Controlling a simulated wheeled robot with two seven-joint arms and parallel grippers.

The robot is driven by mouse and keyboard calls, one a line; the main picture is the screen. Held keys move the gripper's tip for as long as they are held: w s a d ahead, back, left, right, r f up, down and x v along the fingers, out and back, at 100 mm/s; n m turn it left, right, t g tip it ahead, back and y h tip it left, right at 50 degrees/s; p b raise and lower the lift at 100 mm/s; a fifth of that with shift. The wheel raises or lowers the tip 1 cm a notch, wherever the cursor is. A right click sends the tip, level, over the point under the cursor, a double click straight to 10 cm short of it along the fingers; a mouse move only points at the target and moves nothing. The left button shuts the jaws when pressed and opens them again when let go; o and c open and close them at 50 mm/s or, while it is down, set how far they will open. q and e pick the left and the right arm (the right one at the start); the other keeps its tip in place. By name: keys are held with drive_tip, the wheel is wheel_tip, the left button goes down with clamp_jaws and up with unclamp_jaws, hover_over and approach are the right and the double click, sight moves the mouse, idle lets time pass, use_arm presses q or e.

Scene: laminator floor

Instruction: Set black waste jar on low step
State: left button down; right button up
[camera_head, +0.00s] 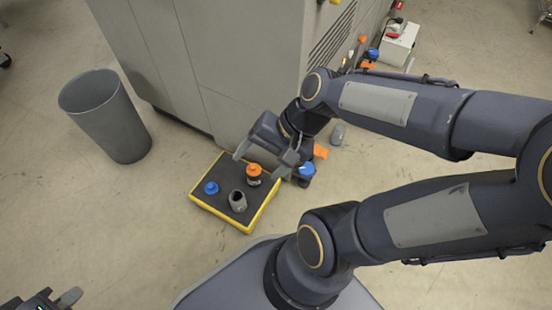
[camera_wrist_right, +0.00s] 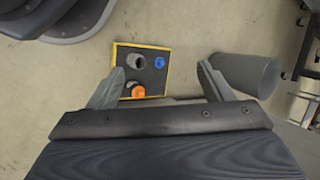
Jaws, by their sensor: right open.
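The low step (camera_head: 262,212) has a dark top and a yellow edge and lies on the floor; it also shows in the wrist view (camera_wrist_right: 168,82). A dark jar with an orange lid (camera_head: 253,175) stands at its back. A grey-black jar without a coloured lid (camera_head: 238,201) and a blue-lidded item (camera_head: 211,188) are also on it. I cannot tell for sure which is the waste jar. My left gripper (camera_head: 58,298) is partly cut off at the lower left.
A grey bin (camera_head: 105,115) stands left of the step. A large grey machine (camera_head: 225,60) rises behind it. A blue-topped item (camera_head: 306,171), an orange item (camera_head: 320,151) and a grey cylinder (camera_head: 337,134) are right of the gripper.

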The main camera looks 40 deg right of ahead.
drive_tip(key=s+r+n, duration=0.1)
drive_tip(key=n, duration=0.1)
drive_tip(key=s+r+n+t+h, duration=0.1)
drive_tip(key=n, duration=0.2)
drive_tip(key=s+d+r+n+t+h, duration=0.1)
drive_tip(key=n, duration=0.2)
drive_tip(key=shift+s, duration=0.25)
drive_tip(key=shift+t, duration=0.3)
